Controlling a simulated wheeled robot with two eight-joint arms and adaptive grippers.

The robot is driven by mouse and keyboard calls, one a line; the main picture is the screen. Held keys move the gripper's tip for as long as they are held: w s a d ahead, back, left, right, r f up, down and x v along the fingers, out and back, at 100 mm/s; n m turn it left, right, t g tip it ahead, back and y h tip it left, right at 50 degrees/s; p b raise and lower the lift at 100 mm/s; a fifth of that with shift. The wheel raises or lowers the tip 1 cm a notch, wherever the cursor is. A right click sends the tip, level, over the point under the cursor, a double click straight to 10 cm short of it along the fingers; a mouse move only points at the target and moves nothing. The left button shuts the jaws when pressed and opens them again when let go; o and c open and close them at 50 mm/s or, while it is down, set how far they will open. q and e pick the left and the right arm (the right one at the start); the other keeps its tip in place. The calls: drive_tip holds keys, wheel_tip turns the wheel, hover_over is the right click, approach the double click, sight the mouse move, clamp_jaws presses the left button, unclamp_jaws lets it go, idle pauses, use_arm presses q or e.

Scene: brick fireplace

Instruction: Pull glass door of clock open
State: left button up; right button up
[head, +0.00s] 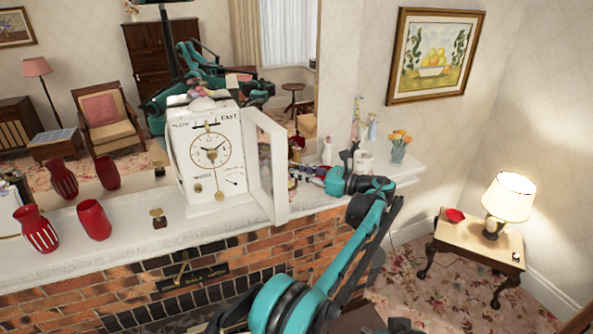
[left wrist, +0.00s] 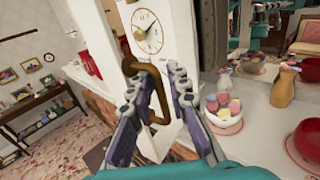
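The white clock (head: 212,155) stands on the mantel, with a round dial and gold hands. Its white-framed glass door (head: 282,180) stands swung out at the right side of the clock, towards me. The clock face (left wrist: 147,32) shows at the top of the left wrist view. My left gripper (head: 312,172) is to the right of the door. In the left wrist view my left gripper (left wrist: 155,72) has its fingers apart, with a brown looped handle (left wrist: 158,95) between them. I cannot tell whether a finger touches it. My right gripper is not in view.
Red vases (head: 94,220) and a small brass object (head: 158,218) stand left of the clock on the mantel (head: 120,255). A bowl of sweets (left wrist: 222,112), a yellow jug (left wrist: 284,87) and a red bowl (left wrist: 308,140) stand near my left gripper. A mirror is behind.

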use_arm(q)
drive_tip(key=shift+w, duration=0.1)
drive_tip(key=v, duration=1.2)
